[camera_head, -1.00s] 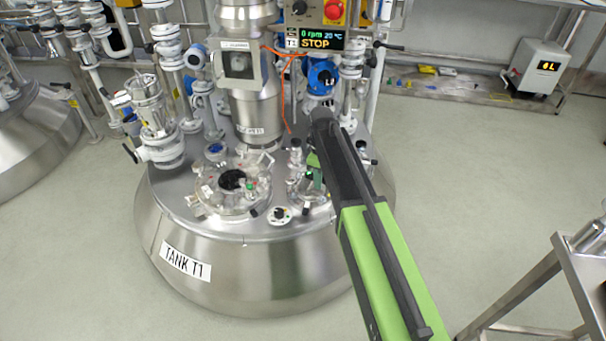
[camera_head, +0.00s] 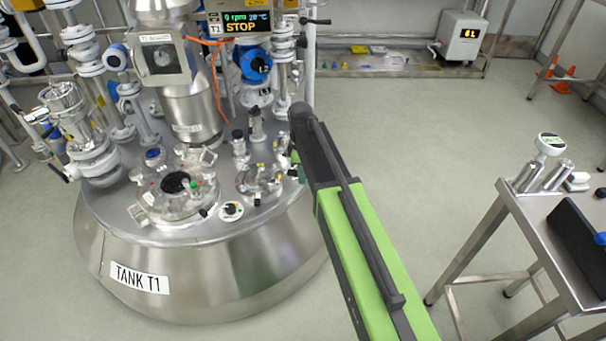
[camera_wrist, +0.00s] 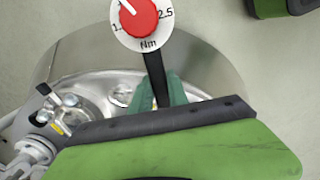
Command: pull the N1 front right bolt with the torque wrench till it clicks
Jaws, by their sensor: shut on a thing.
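My gripper (camera_wrist: 160,93) is shut on the torque wrench, its teal fingers around the dark shaft. The torque wrench (camera_wrist: 141,20) shows a round white dial with a red knob and "Nm" in the wrist view. Its working end is hidden, so I cannot tell whether it touches a bolt. In the head view my arm reaches over the right edge of Tank T1 (camera_head: 200,265); the gripper is mostly hidden behind it. A small flanged nozzle (camera_head: 258,183) with bolts stands on the lid just left of the arm. I cannot read an N1 label or single out the front right bolt.
A larger glass-covered port (camera_head: 176,200) lies left of the small nozzle. Pipes and a blue-faced fitting (camera_head: 255,65) rise behind. A steel table (camera_head: 535,205) with a gauge and a dark tray stands at the right. The floor between tank and table is clear.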

